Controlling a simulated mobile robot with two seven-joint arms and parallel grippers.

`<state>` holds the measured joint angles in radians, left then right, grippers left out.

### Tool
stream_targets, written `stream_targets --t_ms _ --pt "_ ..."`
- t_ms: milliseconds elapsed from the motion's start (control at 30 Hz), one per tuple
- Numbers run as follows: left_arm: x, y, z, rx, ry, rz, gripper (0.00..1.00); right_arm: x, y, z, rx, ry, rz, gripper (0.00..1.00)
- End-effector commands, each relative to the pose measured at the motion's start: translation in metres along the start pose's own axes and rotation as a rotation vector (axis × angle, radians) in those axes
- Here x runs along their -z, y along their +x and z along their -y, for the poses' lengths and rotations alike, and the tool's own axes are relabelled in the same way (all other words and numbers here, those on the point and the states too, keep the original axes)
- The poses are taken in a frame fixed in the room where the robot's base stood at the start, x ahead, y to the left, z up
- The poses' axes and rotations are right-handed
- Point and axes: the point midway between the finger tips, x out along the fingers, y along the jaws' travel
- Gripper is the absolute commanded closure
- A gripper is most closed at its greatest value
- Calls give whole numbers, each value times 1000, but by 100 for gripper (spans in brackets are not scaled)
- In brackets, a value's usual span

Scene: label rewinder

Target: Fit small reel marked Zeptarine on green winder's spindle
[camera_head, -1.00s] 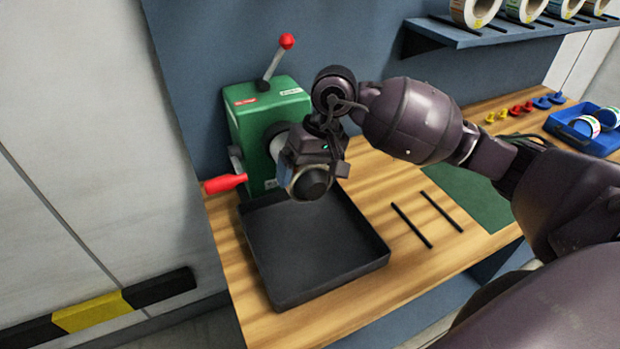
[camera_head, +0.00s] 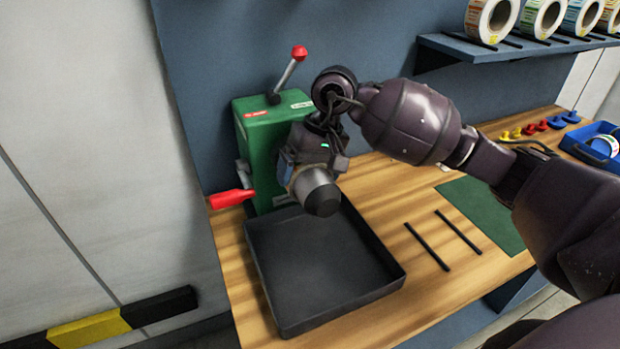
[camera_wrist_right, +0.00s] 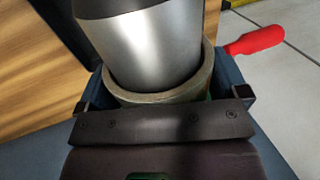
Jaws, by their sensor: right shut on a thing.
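The green winder (camera_head: 262,135) stands at the back left of the bench. Its silver spindle (camera_head: 314,186) with a dark end cap points out over the black tray. My right gripper (camera_head: 304,170) is shut on the small reel, beside the winder's face. In the right wrist view the small reel (camera_wrist_right: 206,82) is a pale ring between the fingers, around the silver spindle (camera_wrist_right: 150,50), which sticks out through it. Gripper and wrist hide most of the reel in the head view. No name is readable on it. My left gripper is not in view.
The black tray (camera_head: 330,300) lies below the spindle. A red crank handle (camera_head: 231,199) and a red-knobbed lever (camera_head: 290,72) stick out from the winder. Two black rods (camera_head: 428,247), a green mat (camera_head: 490,215) and a blue bin (camera_head: 590,140) lie to the right.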

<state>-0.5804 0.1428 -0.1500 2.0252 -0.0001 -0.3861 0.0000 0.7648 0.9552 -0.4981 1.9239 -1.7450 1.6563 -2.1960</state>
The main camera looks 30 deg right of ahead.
Motion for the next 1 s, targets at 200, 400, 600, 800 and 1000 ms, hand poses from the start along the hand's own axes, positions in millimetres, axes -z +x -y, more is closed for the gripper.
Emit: stream_targets --t_ms 200,400,600,800,1000 --pt "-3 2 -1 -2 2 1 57 11 2 -1 -1 0 0 32" --pt "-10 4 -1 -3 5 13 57 21 2 -1 -2 0 1 32" --pt "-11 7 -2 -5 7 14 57 27 1 0 -1 0 1 32" --pt "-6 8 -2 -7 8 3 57 30 0 0 -1 0 0 32" --pt "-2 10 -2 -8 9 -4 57 30 0 0 -1 0 0 32"
